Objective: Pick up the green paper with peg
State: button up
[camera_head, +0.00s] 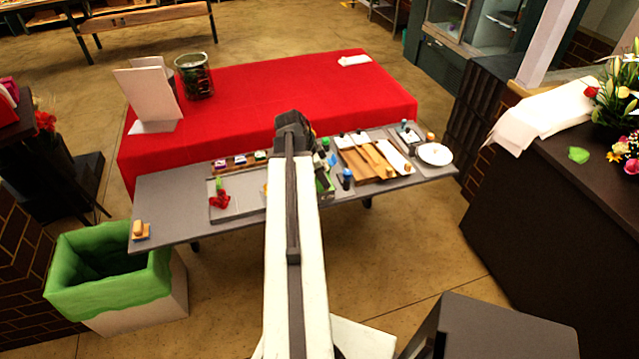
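My gripper (294,128) is over the middle of the long grey table (175,212), seen from behind. Its fingers are hidden by my own arm, so I cannot tell if it is open or holds anything. A light green crumpled piece (578,154) lies on the dark counter at the right. I cannot make out a peg on either, nor tell which is the green paper with peg.
The grey table holds a tray (238,205) with a red flower (219,201), wooden boards (362,163), and a white plate (434,154). A red-covered table (300,85) stands behind. A green-lined bin (105,268) is at left, the dark counter (600,215) at right.

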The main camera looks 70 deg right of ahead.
jog(key=shift+b+x, duration=0.3)
jog(key=shift+x, duration=0.7)
jog(key=shift+r, duration=0.1)
grip_shut()
dwell(0.5)
